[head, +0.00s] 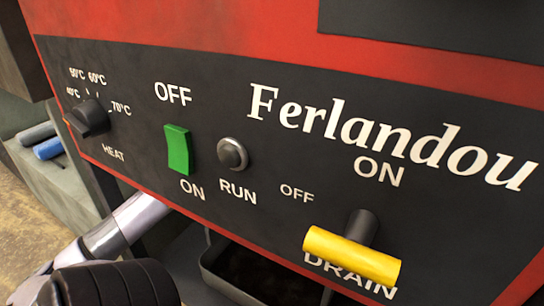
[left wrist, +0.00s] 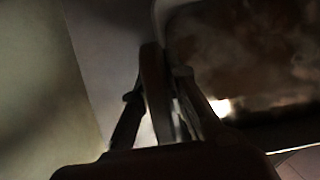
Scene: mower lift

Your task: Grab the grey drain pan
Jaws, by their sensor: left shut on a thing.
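The grey drain pan (head: 222,291) shows at the bottom of the head view, under the machine's front panel; its inside is dark. In the dark left wrist view the pan (left wrist: 161,22) fills the upper right, with a brownish inside and a pale rim. My left gripper (left wrist: 165,75) is at the pan's near edge there, its fingers closed on the rim. The exact contact is hard to make out in the shadow. In the head view my left arm reaches in from the bottom left, and its gripper is hidden. My right gripper is not in view.
The red machine's black panel (head: 300,110) hangs over the pan. It carries a yellow drain handle (head: 350,255), a green switch (head: 178,150), a run button (head: 232,154) and a heat knob (head: 88,118). Grey and blue cylindrical items (head: 48,149) lie on a ledge at left.

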